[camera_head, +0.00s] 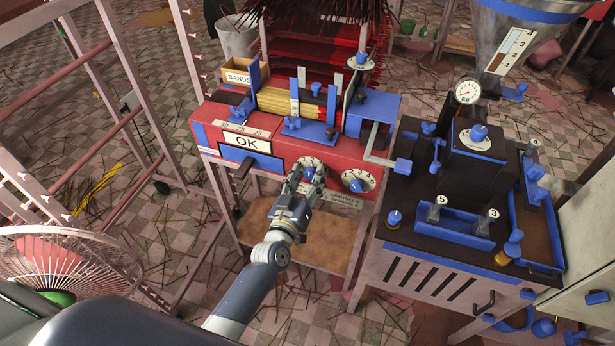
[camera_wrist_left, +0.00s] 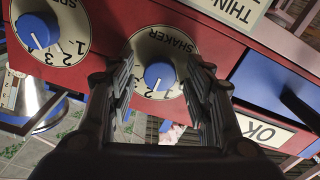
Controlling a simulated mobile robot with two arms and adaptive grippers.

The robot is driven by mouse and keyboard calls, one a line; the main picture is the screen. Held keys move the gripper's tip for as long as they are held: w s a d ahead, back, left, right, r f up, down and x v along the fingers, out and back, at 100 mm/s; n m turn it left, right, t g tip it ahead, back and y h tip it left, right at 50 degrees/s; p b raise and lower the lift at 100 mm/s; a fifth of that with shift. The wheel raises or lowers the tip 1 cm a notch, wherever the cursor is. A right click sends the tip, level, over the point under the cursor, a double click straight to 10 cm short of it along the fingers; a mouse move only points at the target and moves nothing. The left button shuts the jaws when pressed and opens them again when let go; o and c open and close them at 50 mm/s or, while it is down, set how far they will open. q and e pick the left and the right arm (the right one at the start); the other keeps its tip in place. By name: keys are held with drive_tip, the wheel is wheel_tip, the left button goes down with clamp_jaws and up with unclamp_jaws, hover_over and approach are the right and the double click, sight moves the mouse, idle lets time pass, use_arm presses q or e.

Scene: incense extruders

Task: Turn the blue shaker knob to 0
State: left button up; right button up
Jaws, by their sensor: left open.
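The blue shaker knob (camera_wrist_left: 160,76) sits on a round cream dial (camera_wrist_left: 172,42) marked SHAKER in the left wrist view. Its white mark points toward the lower edge of the dial, near the digit 2. In the head view the knob (camera_head: 309,169) is on the red machine front, partly covered by my gripper. My left gripper (camera_head: 305,186) is open, in front of the dial. In the left wrist view its two fingers (camera_wrist_left: 160,84) stand on either side of the knob, apart from it as far as I can tell. My right gripper is out of view.
A second blue knob (camera_head: 356,185) on its numbered dial is right of the shaker dial; the left wrist view shows it too (camera_wrist_left: 37,30). An OK sign (camera_head: 246,143) is to the left. A blue crank handle (camera_head: 403,166) sticks out at the right, near a dark-topped cabinet (camera_head: 440,262).

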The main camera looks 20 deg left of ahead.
use_arm(q)
drive_tip(key=shift+c, duration=0.6)
drive_tip(key=c, duration=0.9)
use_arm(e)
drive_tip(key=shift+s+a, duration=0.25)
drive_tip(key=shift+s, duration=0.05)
use_arm(q)
drive_tip(key=n, duration=0.6)
drive_tip(key=shift+a+f+n+b, duration=0.1)
drive_tip(key=shift+n+b, duration=0.2)
drive_tip(key=shift+n, duration=0.1)
drive_tip(key=n+b, duration=0.1)
drive_tip(key=n, duration=0.4)
drive_tip(key=shift+f, duration=0.1)
drive_tip(key=shift+n, duration=1.1)
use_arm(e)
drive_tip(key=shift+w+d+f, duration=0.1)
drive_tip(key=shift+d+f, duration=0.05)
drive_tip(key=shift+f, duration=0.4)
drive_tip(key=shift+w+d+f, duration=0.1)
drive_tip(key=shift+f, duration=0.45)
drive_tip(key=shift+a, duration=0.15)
